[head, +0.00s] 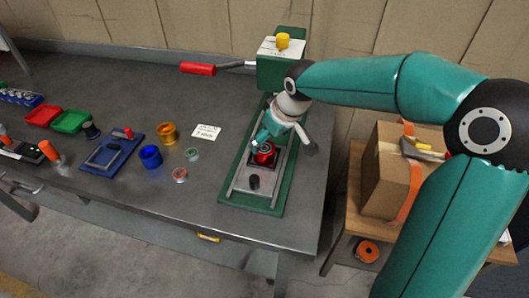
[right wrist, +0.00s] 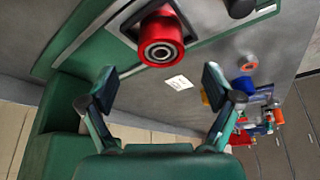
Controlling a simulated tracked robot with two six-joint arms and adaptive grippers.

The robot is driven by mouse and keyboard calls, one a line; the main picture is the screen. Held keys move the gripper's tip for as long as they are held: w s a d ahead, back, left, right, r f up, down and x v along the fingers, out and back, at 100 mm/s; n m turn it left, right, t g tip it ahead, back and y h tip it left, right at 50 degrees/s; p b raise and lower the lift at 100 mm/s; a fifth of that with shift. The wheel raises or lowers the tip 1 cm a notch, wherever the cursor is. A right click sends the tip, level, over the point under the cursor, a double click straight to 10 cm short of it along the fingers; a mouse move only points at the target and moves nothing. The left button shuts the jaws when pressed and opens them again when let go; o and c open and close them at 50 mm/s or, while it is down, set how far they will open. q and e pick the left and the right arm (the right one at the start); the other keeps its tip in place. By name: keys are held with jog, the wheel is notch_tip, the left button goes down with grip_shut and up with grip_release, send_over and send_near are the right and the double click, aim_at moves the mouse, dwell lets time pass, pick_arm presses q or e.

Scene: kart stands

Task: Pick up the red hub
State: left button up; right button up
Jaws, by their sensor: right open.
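The red hub (head: 264,154) sits in a grey fixture on the green base plate (head: 225,194) of the press-like stand near the table's right end. In the right wrist view the red hub (right wrist: 161,40) shows at the top centre, a round red part with a metal ring and dark bore. My right gripper (head: 284,143) is over the stand, close to the hub and partly beside it in the head view. In the right wrist view its two fingers (right wrist: 158,88) are spread wide with nothing between them, and the hub lies beyond their tips. My left gripper is not in view.
A green block with a red-handled lever (head: 198,69) stands behind the fixture. Left of it are a white label card (head: 206,131), orange (head: 167,133) and blue (head: 151,156) ring parts, and a blue tray (head: 107,158). A cardboard box (head: 385,180) stands right of the table.

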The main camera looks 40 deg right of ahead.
aim_at(263, 146)
jog(key=shift+p+x, duration=0.55)
jog(key=shift+x, duration=2.25)
jog(key=shift+w+r, duration=0.1)
jog(key=c, duration=1.5)
